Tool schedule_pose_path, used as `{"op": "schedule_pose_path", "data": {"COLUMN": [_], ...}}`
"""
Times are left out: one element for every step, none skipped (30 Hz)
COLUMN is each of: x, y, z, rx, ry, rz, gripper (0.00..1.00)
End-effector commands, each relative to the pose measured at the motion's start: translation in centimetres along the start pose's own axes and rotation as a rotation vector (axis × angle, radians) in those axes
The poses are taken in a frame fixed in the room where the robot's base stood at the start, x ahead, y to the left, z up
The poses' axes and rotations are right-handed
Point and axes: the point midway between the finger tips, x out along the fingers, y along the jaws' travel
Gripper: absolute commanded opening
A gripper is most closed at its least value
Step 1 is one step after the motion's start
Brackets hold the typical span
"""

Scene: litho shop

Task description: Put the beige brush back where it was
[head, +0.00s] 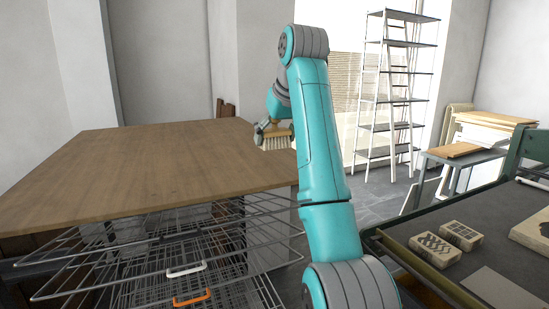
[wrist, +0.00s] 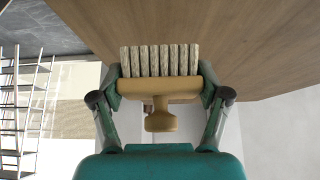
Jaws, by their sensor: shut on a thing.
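The beige brush (head: 276,140) is in my gripper, by the right edge of the wooden tabletop (head: 130,165) in the head view. In the wrist view the brush (wrist: 158,88) lies across between the two fingers, with its pale bristle tufts toward the wood and its round knob toward my palm. My gripper (wrist: 160,86) is shut on the ends of the brush block. In the head view my gripper (head: 268,132) is partly hidden behind my arm. I cannot tell whether the bristles touch the tabletop.
The tabletop is bare. Wire racks (head: 190,265) with a white and an orange handle sit under it. At right, a dark press bed (head: 450,240) carries two patterned blocks (head: 448,240) and a paler slab. A tall shelf (head: 395,90) and a side table with boards (head: 485,135) stand behind.

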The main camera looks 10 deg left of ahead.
Motion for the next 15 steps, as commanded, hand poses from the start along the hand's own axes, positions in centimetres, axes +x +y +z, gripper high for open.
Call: {"op": "schedule_pose_path", "data": {"x": [0.5, 0.7, 0.8, 0.9, 1.0, 1.2, 1.4, 1.6, 2.1, 2.4, 2.8, 3.3, 3.6, 3.9, 4.2], "y": [0.0, 0.0, 0.0, -0.1, -0.1, -0.1, -0.1, -0.1, -0.1, -0.1, -0.1, -0.2, -0.2, -0.2, -0.2], "z": [0.3, 0.5, 0.6, 0.7, 0.7, 0.9, 1.0, 1.2, 1.6, 1.8, 2.1, 2.4, 2.6, 2.8, 2.9], "rx": [-0.001, -0.001, -0.001, -0.001, -0.001, -0.001, -0.002, -0.002, -0.002, -0.002, -0.003, -0.003, -0.003, -0.004, -0.004], "ry": [0.000, 0.000, 0.000, 0.001, 0.001, 0.001, 0.000, 0.000, -0.001, -0.001, -0.001, -0.002, -0.001, 0.000, 0.000], "rz": [0.000, -0.001, -0.001, -0.001, -0.001, -0.001, -0.001, -0.001, -0.002, -0.002, -0.002, -0.002, -0.003, -0.003, -0.003], "gripper": [0.43, 0.43, 0.43, 0.43, 0.43, 0.43, 0.43, 0.43, 0.43, 0.43, 0.43, 0.43, 0.43, 0.43, 0.43]}}
